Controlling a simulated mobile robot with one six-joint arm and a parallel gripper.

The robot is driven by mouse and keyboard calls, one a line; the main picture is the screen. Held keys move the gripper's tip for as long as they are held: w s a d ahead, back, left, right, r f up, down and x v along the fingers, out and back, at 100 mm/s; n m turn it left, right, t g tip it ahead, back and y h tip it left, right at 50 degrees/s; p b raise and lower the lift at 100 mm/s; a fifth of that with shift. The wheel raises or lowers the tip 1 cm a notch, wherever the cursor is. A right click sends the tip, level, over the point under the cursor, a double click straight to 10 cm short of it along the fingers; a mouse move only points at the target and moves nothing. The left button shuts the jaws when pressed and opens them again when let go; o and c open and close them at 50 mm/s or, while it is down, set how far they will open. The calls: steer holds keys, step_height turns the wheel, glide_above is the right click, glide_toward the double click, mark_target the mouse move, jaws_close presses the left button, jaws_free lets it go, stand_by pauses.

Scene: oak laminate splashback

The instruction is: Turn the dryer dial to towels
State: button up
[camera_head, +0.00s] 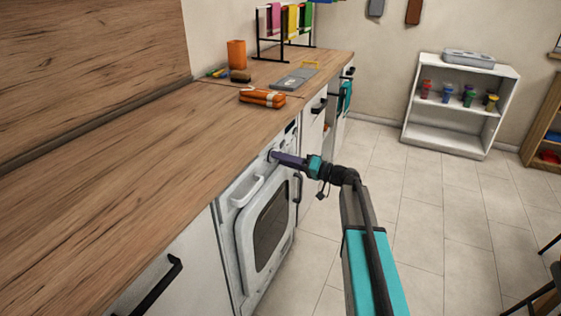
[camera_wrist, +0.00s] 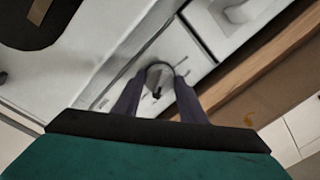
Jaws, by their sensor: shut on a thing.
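The dryer (camera_head: 232,205) is a white front-loading machine set under the wooden counter. It has a dark door window and a control strip along its top edge. In the wrist view the dial (camera_wrist: 159,76) is a round grey knob with a dark mark, on the white panel with small tick marks around it. My gripper (camera_head: 274,156) reaches the control strip from the right. In the wrist view its two dark fingers (camera_wrist: 160,92) are shut on the dial, one on each side. The dial is hidden by the gripper in the head view. The setting labels cannot be read.
The wooden counter (camera_head: 120,165) runs above the dryer, its edge close over my gripper. A white shelf (camera_head: 455,130) stands at the back.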

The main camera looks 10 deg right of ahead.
steer(key=shift+d+r+m+t, duration=0.1)
steer(key=shift+m+t, duration=0.05)
steer(key=shift+m, duration=0.75)
steer(key=shift+d+r+m+t, duration=0.1)
steer(key=shift+m+t, duration=0.05)
steer(key=shift+m, duration=0.75)
steer(key=shift+w, duration=0.1)
steer(key=o, duration=1.1)
steer(key=shift+f, duration=0.1)
steer(key=shift+c, duration=0.2)
steer(key=shift+a, duration=0.1)
steer(key=r+v, duration=0.1)
steer(key=v, duration=1.3)
steer(key=shift+f, duration=0.4)
steer(key=shift+a+f, duration=0.1)
steer(key=shift+a, duration=0.05)
